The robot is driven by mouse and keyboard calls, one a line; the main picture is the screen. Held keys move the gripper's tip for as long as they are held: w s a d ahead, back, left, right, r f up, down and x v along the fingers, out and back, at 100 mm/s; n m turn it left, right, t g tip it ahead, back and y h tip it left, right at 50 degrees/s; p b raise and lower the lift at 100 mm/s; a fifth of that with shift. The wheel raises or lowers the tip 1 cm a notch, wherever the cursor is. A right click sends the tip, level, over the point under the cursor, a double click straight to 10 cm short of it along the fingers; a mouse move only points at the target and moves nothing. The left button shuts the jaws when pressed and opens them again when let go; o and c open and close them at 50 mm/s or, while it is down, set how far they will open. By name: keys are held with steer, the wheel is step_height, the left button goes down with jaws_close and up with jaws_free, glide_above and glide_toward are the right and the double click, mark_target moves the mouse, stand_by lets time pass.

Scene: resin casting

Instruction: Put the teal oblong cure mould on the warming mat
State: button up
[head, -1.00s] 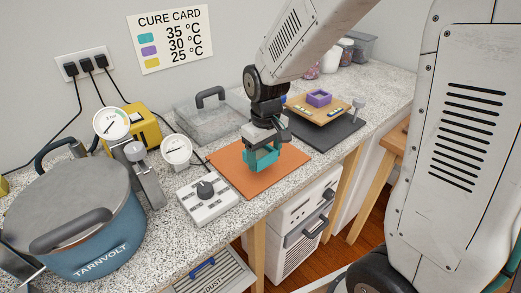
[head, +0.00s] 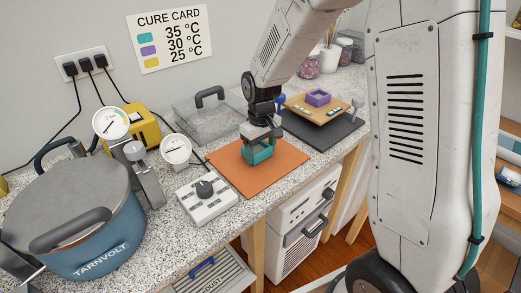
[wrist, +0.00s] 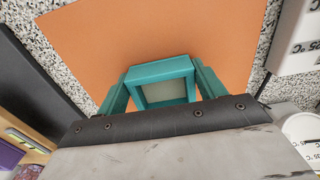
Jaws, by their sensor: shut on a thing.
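The teal oblong cure mould (head: 259,154) is an open rectangular frame. My gripper (head: 258,146) is shut on it from above. The mould is over the orange warming mat (head: 232,167), toward its back half; I cannot tell for sure whether its underside touches the mat. In the wrist view the mould (wrist: 163,68) sits between the two teal fingers of my gripper (wrist: 163,88), with the orange mat (wrist: 190,30) all around its far side. My gripper hides part of the mould's near side.
A grey control box with a dial (head: 206,200) stands at the mat's front left. A dark mat (head: 322,135) with a wooden board and a purple mould (head: 319,98) lies to the right. A clear lidded box (head: 208,118) is behind. A blue pot (head: 80,225) fills the left.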

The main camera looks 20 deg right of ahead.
steer(key=shift+f, duration=0.2)
steer(key=o, duration=1)
steer(key=shift+o, duration=0.2)
step_height(320, 180, up, 12)
steer(key=s+d+r+m, duration=0.1)
steer(key=s+r, duration=0.3)
steer(key=s, duration=0.3)
steer(key=s+d+r+m, duration=0.1)
steer(key=s+r, duration=0.3)
steer(key=s, duration=0.4)
steer(key=s+m+t, duration=0.1)
steer(key=s, duration=1.2)
steer(key=shift+s+d+f+m, duration=0.15)
steer(key=shift+s+d+m, duration=0.05)
steer(key=shift+s+m, duration=0.1)
